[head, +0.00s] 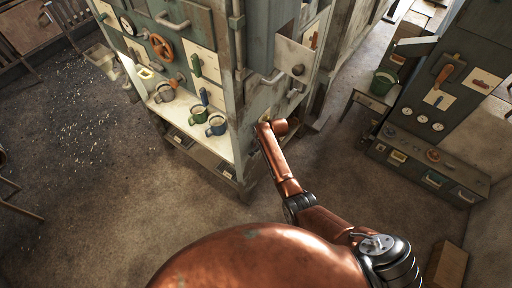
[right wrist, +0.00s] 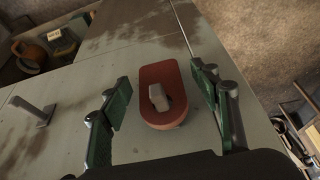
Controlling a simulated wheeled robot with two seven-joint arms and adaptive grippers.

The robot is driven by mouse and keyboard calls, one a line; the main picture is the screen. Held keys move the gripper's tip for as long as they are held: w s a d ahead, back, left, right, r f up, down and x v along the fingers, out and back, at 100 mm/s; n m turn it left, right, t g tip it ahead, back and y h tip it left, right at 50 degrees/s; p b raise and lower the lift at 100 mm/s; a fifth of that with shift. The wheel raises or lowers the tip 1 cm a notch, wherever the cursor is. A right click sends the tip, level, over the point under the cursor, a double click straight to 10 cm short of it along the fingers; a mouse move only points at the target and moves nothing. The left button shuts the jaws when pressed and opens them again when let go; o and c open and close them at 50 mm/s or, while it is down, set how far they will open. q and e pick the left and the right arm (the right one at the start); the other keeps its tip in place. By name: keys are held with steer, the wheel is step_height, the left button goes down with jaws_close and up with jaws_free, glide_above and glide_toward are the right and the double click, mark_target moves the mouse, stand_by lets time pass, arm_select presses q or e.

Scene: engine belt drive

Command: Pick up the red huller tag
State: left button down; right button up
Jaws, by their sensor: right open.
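A red tag (right wrist: 161,94) with a rounded end lies against a pale grey-green panel (right wrist: 85,95) in the right wrist view. A grey peg or knob (right wrist: 158,97) stands out from its middle. I cannot read any lettering on it. My right gripper (right wrist: 162,80) is open, with one green-padded finger on each side of the tag. There is a gap between each finger and the tag. In the head view my right arm (head: 284,170) reaches to the tall cabinet's side, and the tag is not made out there. My left gripper is not in view.
A grey handle (right wrist: 34,110) sticks out of the panel left of the tag. The tall cabinet (head: 240,110) has a shelf with several mugs (head: 215,125). A drawer unit (head: 425,172) stands at the right. The floor (head: 90,200) at the left is mostly open.

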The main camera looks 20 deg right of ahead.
steer(key=shift+c, duration=0.2)
steer(key=c, duration=1)
steer(key=shift+r, duration=0.15)
